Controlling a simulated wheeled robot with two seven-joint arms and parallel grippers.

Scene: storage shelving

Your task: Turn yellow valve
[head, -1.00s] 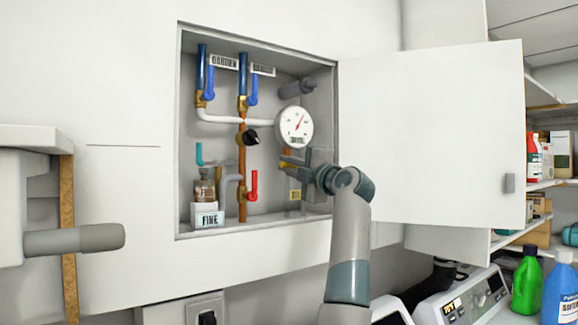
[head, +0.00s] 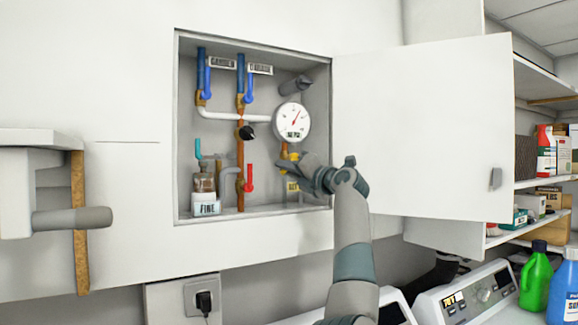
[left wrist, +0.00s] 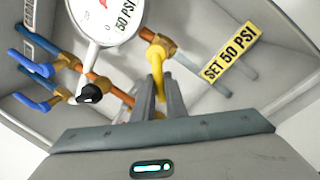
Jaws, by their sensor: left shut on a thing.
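The yellow valve (head: 284,156) is low on the right side of the open wall box, below the round white gauge (head: 291,122). In the left wrist view, the yellow valve handle (left wrist: 157,62) runs from a brass fitting on the copper pipe down between my fingers. My left gripper (head: 287,164) reaches into the box from the lower right. Its fingers (left wrist: 160,97) are shut on the yellow handle, one on each side. In the head view the fingers hide part of the handle. My right gripper is not in view.
The white box door (head: 420,130) stands open to the right of my arm. A yellow "SET 50 PSI" label (left wrist: 231,55) is beside the valve.

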